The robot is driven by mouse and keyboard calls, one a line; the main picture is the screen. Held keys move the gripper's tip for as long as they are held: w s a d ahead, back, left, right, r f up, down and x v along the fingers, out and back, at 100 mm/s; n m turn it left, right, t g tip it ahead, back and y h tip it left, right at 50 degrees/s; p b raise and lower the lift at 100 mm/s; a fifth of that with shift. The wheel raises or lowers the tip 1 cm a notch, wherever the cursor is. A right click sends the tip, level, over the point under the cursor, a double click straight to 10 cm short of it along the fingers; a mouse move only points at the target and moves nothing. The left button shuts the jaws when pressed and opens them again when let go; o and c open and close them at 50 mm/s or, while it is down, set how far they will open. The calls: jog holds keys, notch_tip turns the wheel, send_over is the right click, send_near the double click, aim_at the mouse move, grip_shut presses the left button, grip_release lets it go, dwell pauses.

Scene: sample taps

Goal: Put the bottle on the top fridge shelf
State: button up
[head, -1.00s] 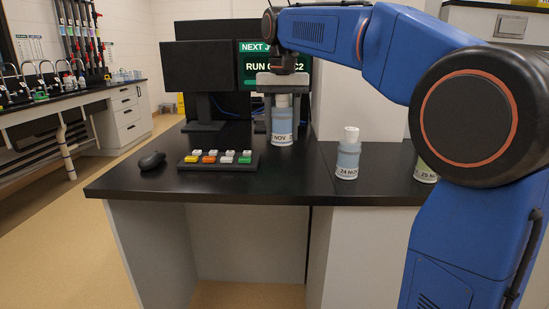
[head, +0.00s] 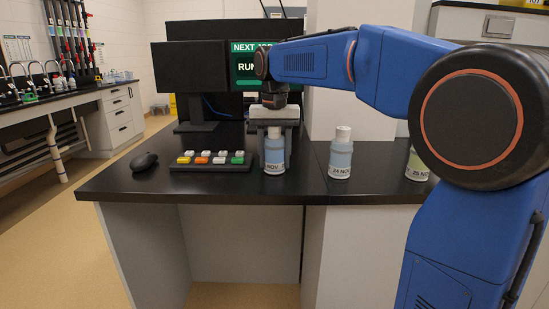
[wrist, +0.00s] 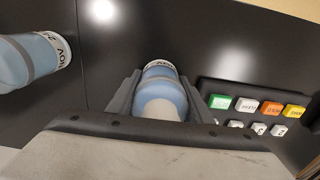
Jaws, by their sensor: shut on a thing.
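A blue bottle with a white cap and a label ending in NOV (head: 274,157) is between the fingers of my gripper (head: 274,135). My gripper points down and is shut on this bottle, which is upright at the counter's front edge, right of the button panel. I cannot tell whether its base touches the counter. In the wrist view the held bottle (wrist: 162,92) shows between both fingers. A second blue bottle labelled 24 NOV (head: 341,155) stands to the right, and in the wrist view it (wrist: 35,57) is at the left. No fridge shelf shows.
A button panel (head: 210,162) and a black mouse (head: 144,161) are on the black counter (head: 125,184). Monitors (head: 189,80) stand behind. A greenish bottle labelled 25 NOV (head: 417,166) is partly hidden by my arm. A pale column (head: 358,100) rises behind the 24 NOV bottle.

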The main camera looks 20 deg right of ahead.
jog(key=o, duration=1.2)
jog(key=shift+f, duration=0.1)
